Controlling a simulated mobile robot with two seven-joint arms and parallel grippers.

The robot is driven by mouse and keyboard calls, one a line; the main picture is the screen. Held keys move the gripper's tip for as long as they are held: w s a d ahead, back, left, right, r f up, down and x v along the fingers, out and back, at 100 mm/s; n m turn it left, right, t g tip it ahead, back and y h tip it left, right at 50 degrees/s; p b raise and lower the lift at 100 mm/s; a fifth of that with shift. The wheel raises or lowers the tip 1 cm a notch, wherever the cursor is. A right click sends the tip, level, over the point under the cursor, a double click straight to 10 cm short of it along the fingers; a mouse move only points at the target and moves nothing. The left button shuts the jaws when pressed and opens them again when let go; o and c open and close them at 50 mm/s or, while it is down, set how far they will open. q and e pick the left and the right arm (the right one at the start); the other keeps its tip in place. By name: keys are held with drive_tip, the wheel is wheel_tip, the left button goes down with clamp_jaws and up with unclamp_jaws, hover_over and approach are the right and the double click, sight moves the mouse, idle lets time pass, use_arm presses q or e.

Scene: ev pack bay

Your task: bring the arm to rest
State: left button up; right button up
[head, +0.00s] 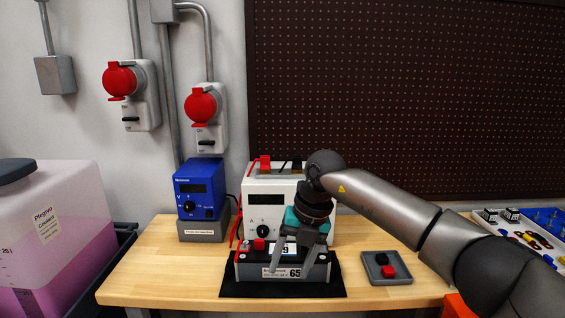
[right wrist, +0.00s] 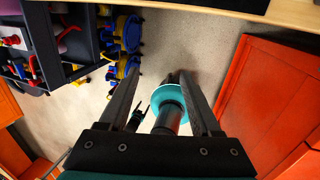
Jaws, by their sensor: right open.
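My right arm reaches in from the right in the head view. In the right wrist view the fingers of my right gripper (right wrist: 160,78) stand apart. My left gripper is not seen in the head view.
The module sits on a black mat (head: 232,291) on the wooden bench (head: 150,279). Behind stand a white instrument (head: 264,212) and a blue power unit (head: 201,187). A grey tray (head: 398,279) holds black and red caps. A blue tray (head: 548,222) lies far right. Bare bench shows left.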

drive_tip(key=s+a+f+m+t+y, duration=0.2)
drive_tip(key=a+f+m+t+y, duration=0.1)
drive_tip(key=a+f+m+y, duration=0.65)
drive_tip(key=s+d+f+m+t+h, duration=0.2)
drive_tip(key=d+f+m+t, duration=0.35)
drive_tip(key=f, duration=0.55)
drive_tip(key=s+d+f+m+t+h, duration=0.25)
drive_tip(key=d+f+m, duration=0.35)
drive_tip(key=f+m, duration=0.4)
drive_tip(key=s+d+f+m+g+h, duration=0.25)
drive_tip(key=s+d+f, duration=0.25)
drive_tip(key=s+f, duration=0.35)
drive_tip(key=s+d+f+m+g+h, duration=0.2)
drive_tip(key=s+d+f+h, duration=0.25)
drive_tip(key=s+f, duration=0.4)
drive_tip(key=s+d+f+m+g, duration=0.2)
drive_tip(key=s+f+g, duration=0.1)
drive_tip(key=s, duration=0.9)
drive_tip(key=s+d+f+m+g+h, duration=0.1)
drive_tip(key=s+d+f+m+g, duration=0.1)
drive_tip(key=s, duration=1.1)
drive_tip(key=shift+d+f+g, duration=0.45)
drive_tip(key=shift+d+f, duration=0.1)
drive_tip(key=shift+d, duration=0.25)
